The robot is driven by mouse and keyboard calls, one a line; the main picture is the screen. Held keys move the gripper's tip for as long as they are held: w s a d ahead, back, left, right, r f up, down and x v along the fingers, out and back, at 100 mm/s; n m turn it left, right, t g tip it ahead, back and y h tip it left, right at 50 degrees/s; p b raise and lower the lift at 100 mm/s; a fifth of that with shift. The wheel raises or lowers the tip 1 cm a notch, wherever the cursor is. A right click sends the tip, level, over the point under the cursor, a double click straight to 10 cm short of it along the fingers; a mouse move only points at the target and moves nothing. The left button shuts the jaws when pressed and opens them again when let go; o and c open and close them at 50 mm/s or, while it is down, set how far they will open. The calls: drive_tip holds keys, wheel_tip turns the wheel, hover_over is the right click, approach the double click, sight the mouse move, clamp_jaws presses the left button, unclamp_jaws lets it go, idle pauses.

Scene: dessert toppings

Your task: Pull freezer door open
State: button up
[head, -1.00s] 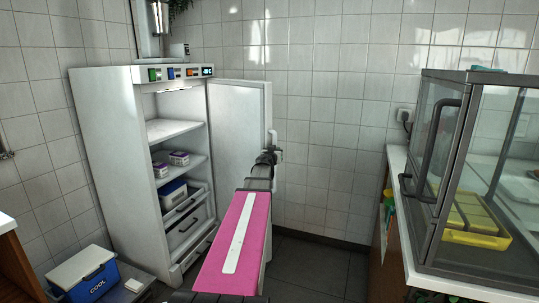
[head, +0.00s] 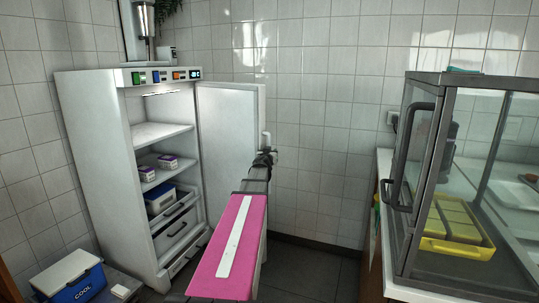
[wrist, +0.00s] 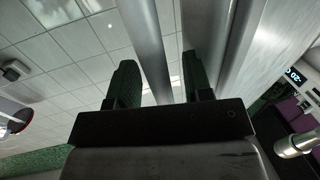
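The freezer (head: 95,150) is the tall white cabinet at left in the head view, with its shelves exposed. Its door (head: 230,135) stands wide open, swung to the right. A light handle (head: 266,141) is at the door's right edge. My gripper (head: 264,158) is beside that edge, small and partly hidden by my arm. In the wrist view, my gripper's two green-padded fingers (wrist: 160,85) are spread apart. A metal bar, seemingly the handle (wrist: 148,45), runs between them, with visible gaps. The door's pale panel fills the upper right there.
A glass display case (head: 425,180) with a yellow tray (head: 458,246) stands on the right counter. A blue cool box (head: 75,280) sits at lower left. Dark floor (head: 310,275) is free between the freezer and counter.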

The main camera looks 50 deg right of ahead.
drive_tip(key=shift+a, duration=0.15)
drive_tip(key=v, duration=1)
drive_tip(key=shift+s+a, duration=0.2)
